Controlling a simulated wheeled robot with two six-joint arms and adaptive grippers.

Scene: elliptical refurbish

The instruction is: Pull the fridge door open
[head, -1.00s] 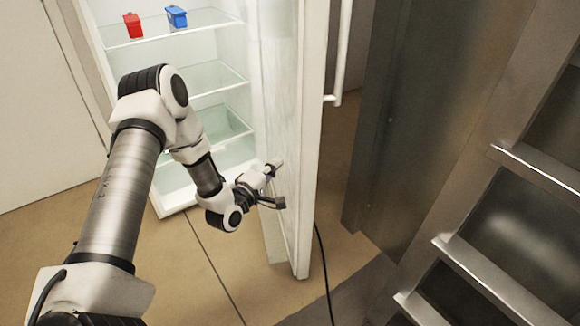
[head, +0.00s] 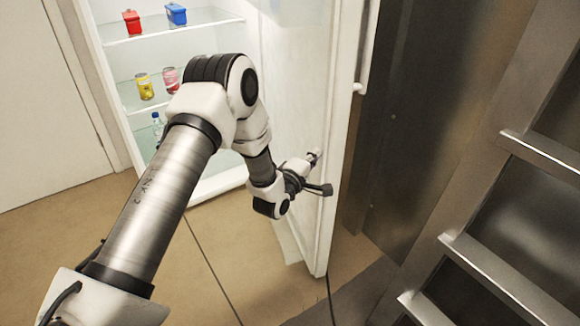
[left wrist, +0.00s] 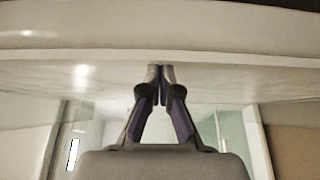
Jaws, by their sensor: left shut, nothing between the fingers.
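The fridge door (head: 345,150) stands swung open to the right of the fridge, its inner face turned toward the fridge's inside. Its white handle (head: 367,50) is on the outer face, at the right. My left gripper (head: 315,157) is shut and empty at the inner face of the door. In the left wrist view the shut fingertips (left wrist: 160,70) meet or nearly meet the pale door panel (left wrist: 220,75); exact contact is hard to tell. The fridge interior (head: 200,50) is open to view, partly hidden by my left arm. My right gripper is not in view.
Glass shelves hold a red box (head: 132,21), a blue box (head: 176,14), a yellow can (head: 144,86), a pink can (head: 171,80) and a bottle (head: 157,125). A metal cabinet (head: 400,120) and metal rack (head: 500,220) stand close at the right. Floor at the left is clear.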

